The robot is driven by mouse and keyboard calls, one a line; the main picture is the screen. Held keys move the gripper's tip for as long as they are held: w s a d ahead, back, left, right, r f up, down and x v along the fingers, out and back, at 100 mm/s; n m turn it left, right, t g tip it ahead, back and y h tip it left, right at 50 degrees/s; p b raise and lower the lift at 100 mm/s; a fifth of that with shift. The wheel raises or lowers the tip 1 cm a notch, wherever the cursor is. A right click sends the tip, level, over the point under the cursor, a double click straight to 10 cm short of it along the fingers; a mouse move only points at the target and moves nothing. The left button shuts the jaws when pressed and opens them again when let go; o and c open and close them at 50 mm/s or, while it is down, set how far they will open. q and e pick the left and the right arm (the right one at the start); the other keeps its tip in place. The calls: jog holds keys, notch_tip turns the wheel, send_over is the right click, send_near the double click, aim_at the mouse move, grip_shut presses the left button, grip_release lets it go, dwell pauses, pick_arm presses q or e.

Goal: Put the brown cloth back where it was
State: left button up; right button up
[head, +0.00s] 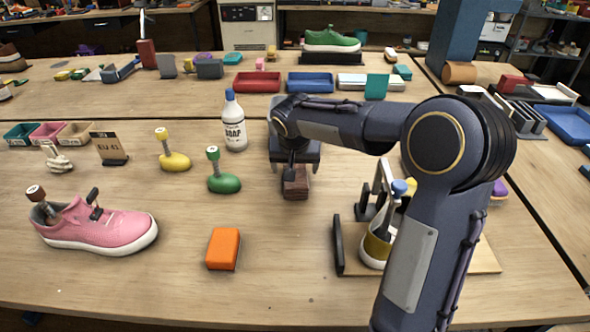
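The brown cloth (296,184), a small dark brown folded bundle, is in the middle of the table, directly below my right gripper (291,172). The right arm comes in from the right and the gripper points down, with a dark finger at the top of the cloth. The other finger is hidden, so I cannot tell whether the gripper is closed on the cloth. I also cannot tell whether the cloth touches the table. My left gripper is not in view.
A white soap bottle (234,122) and a green-based tool (223,172) stand left of the gripper. An orange block (223,249) and a pink sneaker (98,228) lie nearer the front. My arm partly hides a wooden board (486,262) with another shoe (376,246).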

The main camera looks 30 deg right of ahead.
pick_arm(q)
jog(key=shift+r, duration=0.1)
pick_arm(e)
jog(key=v, duration=0.5)
jog(key=shift+s+a+f, duration=0.1)
jog(key=shift+s, duration=0.05)
